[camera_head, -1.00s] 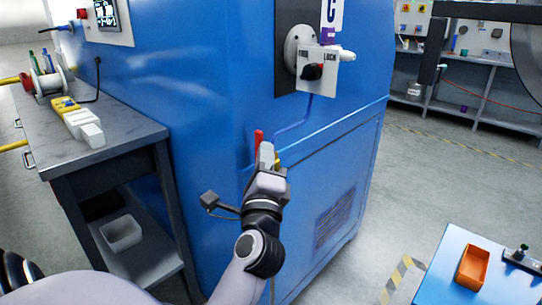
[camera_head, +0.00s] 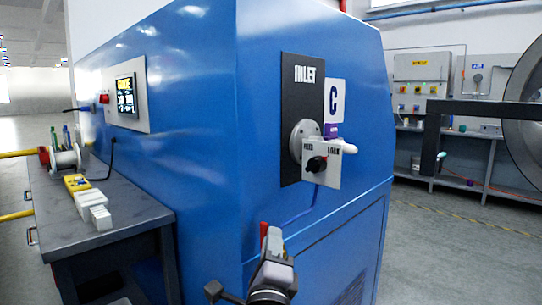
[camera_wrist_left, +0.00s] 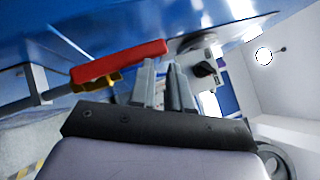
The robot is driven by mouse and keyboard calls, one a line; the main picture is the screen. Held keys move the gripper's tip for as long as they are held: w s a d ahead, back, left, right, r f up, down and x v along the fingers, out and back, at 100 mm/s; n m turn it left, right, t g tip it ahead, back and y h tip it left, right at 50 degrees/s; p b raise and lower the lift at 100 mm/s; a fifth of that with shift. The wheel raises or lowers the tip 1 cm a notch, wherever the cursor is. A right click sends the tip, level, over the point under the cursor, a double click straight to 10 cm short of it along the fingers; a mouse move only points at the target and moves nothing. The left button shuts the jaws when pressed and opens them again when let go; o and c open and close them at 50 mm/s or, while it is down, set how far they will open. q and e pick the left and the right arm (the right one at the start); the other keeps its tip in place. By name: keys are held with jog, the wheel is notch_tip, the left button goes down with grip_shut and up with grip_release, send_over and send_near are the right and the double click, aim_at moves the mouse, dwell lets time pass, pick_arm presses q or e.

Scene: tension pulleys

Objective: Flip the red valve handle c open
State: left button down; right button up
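The red valve handle (camera_wrist_left: 120,62) shows in the left wrist view as a long red lever over a yellow fitting (camera_wrist_left: 112,80) on a grey pipe. In the head view only a small red piece (camera_head: 263,229) shows, mostly hidden behind my left gripper (camera_head: 271,238). Contact with the lever cannot be told. My right gripper is out of view.
The blue machine (camera_head: 200,130) fills the middle. Its grey switch plate (camera_head: 322,165) with a knob sticks out above the gripper. A grey workbench (camera_head: 130,217) stands at left. Open floor lies at right, and a dark horizontal arm-like bar (camera_head: 480,110) crosses the far right.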

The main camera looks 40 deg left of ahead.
pick_arm(q)
jog(key=c, duration=0.9)
grip_release()
jog(key=shift+y, duration=0.4)
notch_tip(320, 180, up, 17)
jog(key=p, duration=0.5)
jog(key=shift+r+p, duration=0.1)
jog(key=shift+p, duration=0.25)
jog(key=shift+s+a+r, duration=0.1)
jog(key=shift+a+r, duration=0.1)
jog(key=shift+r, duration=0.25)
jog(key=shift+s+a+r, duration=0.1)
jog(key=shift+a+r, duration=0.1)
jog(key=shift+r, duration=0.2)
grip_shut()
jog(key=shift+w+d+r, duration=0.15)
jog(key=shift+d, duration=0.15)
